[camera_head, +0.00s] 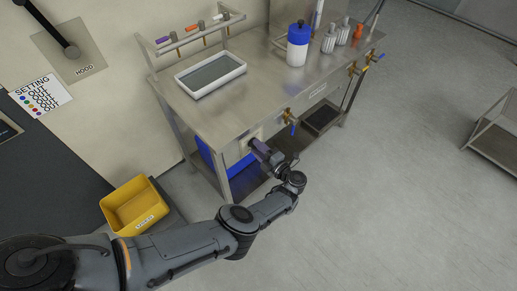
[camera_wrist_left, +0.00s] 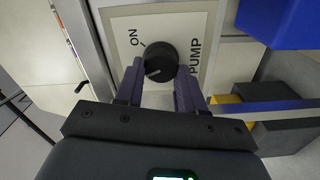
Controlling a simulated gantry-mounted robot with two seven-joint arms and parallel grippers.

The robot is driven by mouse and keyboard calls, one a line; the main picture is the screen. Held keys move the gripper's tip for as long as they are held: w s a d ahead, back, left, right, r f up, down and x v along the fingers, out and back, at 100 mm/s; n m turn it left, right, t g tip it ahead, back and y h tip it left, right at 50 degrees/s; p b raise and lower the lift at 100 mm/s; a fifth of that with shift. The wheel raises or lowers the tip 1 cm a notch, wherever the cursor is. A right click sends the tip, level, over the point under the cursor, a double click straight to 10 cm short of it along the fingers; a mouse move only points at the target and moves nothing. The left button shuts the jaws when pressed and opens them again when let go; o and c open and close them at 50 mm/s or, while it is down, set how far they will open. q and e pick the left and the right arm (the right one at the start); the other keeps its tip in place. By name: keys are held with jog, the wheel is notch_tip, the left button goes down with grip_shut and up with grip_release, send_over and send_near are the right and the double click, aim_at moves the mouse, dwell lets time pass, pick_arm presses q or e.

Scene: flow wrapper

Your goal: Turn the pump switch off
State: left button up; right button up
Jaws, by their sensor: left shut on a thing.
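The pump switch is a round black knob (camera_wrist_left: 161,58) on a cream plate (camera_wrist_left: 205,28) marked "ON" and "PUMP", centred in the upper part of the left wrist view. A short pale mark shows on the knob's lower left; the "ON" tick is at its upper left. My left gripper (camera_wrist_left: 160,78) has its two purple fingers on either side of the knob, shut on it. In the head view my left gripper (camera_head: 259,150) reaches the front of the steel bench (camera_head: 225,112), and its fingers hide the knob there. My right gripper is not in view.
A brass valve with a blue handle (camera_head: 289,117) sits on the bench front just right of my gripper. A white tray (camera_head: 211,74) and blue-capped bottle (camera_head: 298,44) stand on the bench.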

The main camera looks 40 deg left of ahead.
pick_arm(q)
jog(key=n, duration=0.3)
jog(key=shift+f+n, duration=0.15)
jog(key=shift+n, duration=0.65)
jog(key=o, duration=1)
jog(key=shift+o, duration=0.2)
